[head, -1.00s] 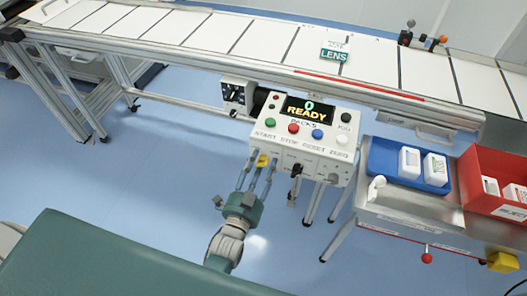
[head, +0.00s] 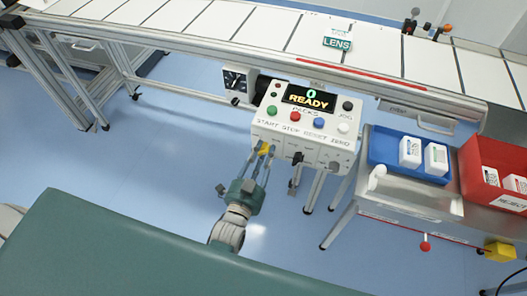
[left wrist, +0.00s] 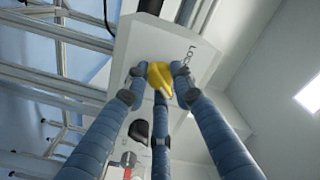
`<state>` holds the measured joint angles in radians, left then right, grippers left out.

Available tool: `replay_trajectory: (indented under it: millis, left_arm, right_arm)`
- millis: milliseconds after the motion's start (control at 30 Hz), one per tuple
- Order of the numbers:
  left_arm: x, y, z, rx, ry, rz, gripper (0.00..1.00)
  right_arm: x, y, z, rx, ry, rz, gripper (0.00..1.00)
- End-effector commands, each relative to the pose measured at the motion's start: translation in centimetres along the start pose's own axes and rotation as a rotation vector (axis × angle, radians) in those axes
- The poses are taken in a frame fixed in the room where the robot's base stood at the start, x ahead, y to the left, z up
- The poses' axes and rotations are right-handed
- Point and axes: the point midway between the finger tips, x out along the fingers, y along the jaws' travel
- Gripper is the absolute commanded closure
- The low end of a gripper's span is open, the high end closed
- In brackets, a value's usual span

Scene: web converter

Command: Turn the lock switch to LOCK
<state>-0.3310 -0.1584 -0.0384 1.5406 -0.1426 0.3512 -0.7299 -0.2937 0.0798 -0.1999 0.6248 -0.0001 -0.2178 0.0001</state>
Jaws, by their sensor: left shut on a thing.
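The yellow lock switch (head: 264,148) is on the front lower edge of the white control box (head: 292,142), at its left end. It shows large in the left wrist view (left wrist: 161,77), beside dark lettering that reads "LOC…" and runs out of clear sight. My left gripper (head: 260,158) has long blue-grey fingers and reaches up from below. In the left wrist view its fingertips (left wrist: 154,88) are closed around the yellow switch and partly cover it. The switch's exact angle is hard to tell. My right gripper is in neither view.
The box has a display (head: 309,98) reading "0 READY" and several coloured buttons. A black switch (head: 297,158) sits right of the yellow one. The conveyor (head: 240,38) runs behind. A blue tray (head: 385,150) and red bin (head: 470,160) stand right.

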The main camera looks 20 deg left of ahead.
Motion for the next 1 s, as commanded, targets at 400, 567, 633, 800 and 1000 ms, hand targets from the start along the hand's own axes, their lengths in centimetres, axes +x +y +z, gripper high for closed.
replay_trajectory:
  millis: [400,567,633,800,1000]
  left_arm:
    - [0.3,-0.6,-0.5,-0.346,0.010,-0.007,1.00]
    - [0.3,-0.7,-0.5,-0.501,0.012,-0.007,1.00]
    - [0.3,-0.7,-0.5,-0.567,0.012,-0.007,1.00]
    - [0.4,-0.8,-0.4,-0.728,0.014,-0.007,1.00]
    - [0.4,-0.9,-0.3,-0.919,0.016,-0.008,1.00]
  right_arm:
    - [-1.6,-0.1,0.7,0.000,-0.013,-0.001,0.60]
    - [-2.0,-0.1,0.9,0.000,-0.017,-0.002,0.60]
    - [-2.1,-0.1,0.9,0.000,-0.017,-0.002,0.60]
    - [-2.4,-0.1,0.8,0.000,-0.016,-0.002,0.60]
    - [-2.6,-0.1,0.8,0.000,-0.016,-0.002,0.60]
